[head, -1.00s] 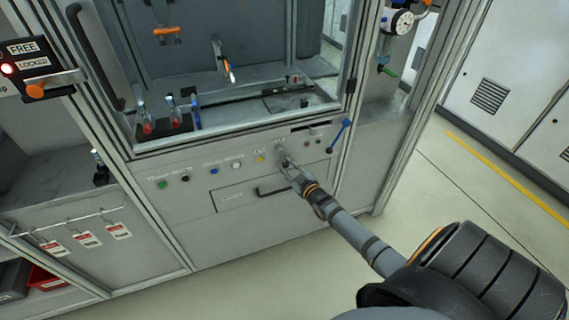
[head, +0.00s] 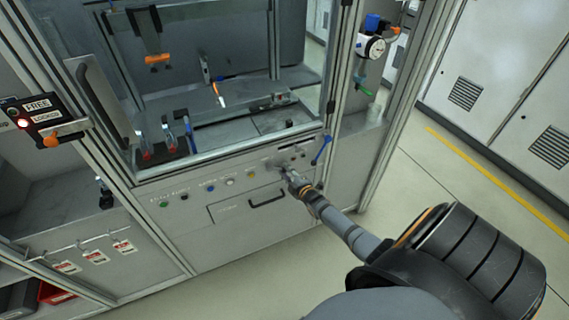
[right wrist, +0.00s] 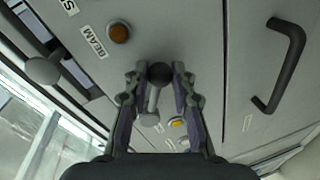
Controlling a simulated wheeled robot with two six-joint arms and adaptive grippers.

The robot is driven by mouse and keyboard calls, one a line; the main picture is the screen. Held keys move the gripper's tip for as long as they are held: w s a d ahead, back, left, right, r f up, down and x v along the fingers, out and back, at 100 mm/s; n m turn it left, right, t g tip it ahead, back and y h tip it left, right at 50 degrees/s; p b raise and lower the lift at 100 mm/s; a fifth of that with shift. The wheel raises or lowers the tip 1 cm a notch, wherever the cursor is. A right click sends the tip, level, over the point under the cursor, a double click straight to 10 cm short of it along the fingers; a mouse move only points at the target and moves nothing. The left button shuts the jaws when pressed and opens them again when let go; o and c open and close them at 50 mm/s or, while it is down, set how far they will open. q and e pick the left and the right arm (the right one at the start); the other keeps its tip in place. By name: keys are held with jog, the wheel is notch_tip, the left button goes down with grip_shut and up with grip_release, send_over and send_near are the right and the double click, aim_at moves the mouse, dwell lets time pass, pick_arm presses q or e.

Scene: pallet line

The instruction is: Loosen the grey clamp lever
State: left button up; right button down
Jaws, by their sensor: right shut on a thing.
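The grey clamp lever (right wrist: 152,101) is on the front panel of the machine. In the right wrist view it shows a dark ball knob and a short grey arm running to a round grey hub. My right gripper (right wrist: 160,78) has its fingers on both sides of the knob and is shut on it. In the head view my right gripper (head: 291,180) is at the panel, above and right of the drawer handle, and hides most of the lever. My left gripper is in neither view.
A blue lever (head: 321,150) stands just right of my gripper. Coloured buttons line the panel, including an amber one (right wrist: 118,32) labelled BEAM. A black drawer handle (head: 267,200) lies below. A FREE/LOCKED box (head: 42,112) is at far left. Open floor lies right.

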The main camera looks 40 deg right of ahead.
jog(key=shift+d+r+n, duration=0.1)
jog(key=shift+n, duration=0.2)
jog(key=c, duration=1.1)
grip_release()
jog(key=v, duration=1.2)
